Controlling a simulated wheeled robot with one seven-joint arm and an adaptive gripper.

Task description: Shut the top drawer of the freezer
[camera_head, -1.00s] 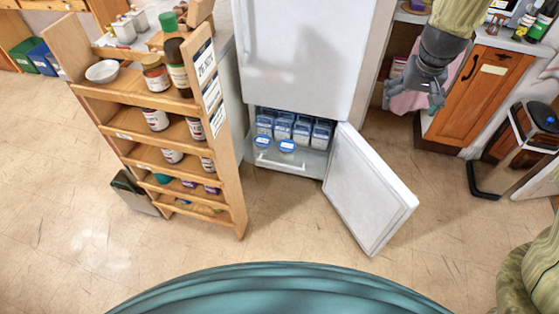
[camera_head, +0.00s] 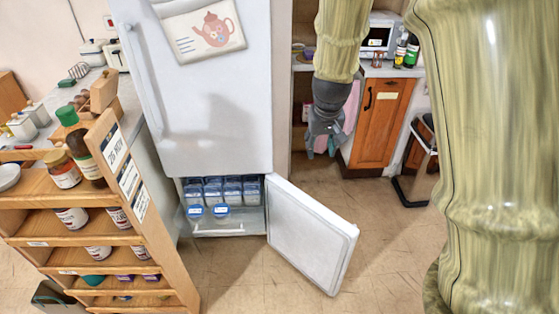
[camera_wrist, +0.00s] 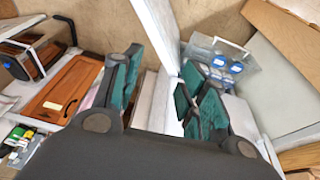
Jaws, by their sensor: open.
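The freezer drawer (camera_head: 240,224) is clear-fronted with a pale handle and sits pulled out at the bottom of the white fridge-freezer. The freezer door (camera_head: 308,236) stands swung open to the right. My gripper (camera_head: 322,145) is open and empty, hanging above and right of the drawer, beyond the door in the picture. In the wrist view my gripper (camera_wrist: 162,88) has its dark and teal fingers spread, with the door's edge between them. Any lower drawers are hidden.
A wooden shelf rack (camera_head: 85,225) with jars stands left of the freezer. A wooden cabinet (camera_head: 381,122) and a dark bin-like box (camera_head: 420,150) are at the right. The floor right of the open door is clear.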

